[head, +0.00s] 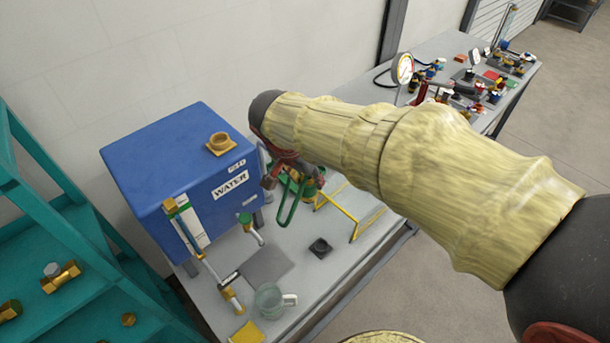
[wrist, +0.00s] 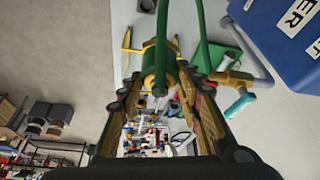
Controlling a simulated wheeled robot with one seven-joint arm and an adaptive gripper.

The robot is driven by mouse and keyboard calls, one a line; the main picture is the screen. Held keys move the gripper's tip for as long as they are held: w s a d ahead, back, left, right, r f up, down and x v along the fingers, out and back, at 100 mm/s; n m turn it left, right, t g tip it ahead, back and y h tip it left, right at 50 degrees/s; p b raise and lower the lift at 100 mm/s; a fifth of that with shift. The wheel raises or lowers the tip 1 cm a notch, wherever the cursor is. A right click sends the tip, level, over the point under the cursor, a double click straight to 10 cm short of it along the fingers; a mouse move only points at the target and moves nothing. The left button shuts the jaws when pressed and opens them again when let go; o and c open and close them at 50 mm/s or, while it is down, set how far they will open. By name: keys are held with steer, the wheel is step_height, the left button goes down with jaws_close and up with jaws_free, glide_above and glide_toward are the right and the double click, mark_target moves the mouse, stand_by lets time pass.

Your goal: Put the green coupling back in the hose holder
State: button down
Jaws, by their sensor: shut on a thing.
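My gripper (head: 288,172) is above the bench beside the blue tank. In the wrist view my gripper (wrist: 160,82) has its fingers on either side of the green coupling (wrist: 157,62), a green cylinder with a yellowish part, and is shut on it. The green hose shows as two strands in the wrist view (wrist: 204,40) and hangs in a loop under my gripper in the head view (head: 283,218). A small dark square block with a round top (head: 320,247) lies on the bench, apart from the coupling. It may be the hose holder; I cannot tell for certain.
The blue water tank (head: 175,170) stands left of my gripper, with valves and pipes (head: 232,298) in front. A yellow frame (head: 352,222) stands to the right. A clear jug (head: 268,300) is at the front. Teal shelving (head: 70,235) is at left. Bare bench surrounds the dark block.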

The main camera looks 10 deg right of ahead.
steer(key=d+f+b, duration=0.2)
steer(key=f+b, duration=0.5)
steer(key=f, duration=0.3)
steer(key=d+f+m+b, duration=0.1)
steer(key=d+f+b, duration=0.1)
steer(key=f+b, duration=0.6)
steer(key=shift+s+d+f, duration=0.2)
steer(key=shift+d+f, duration=0.05)
steer(key=shift+f, duration=0.6)
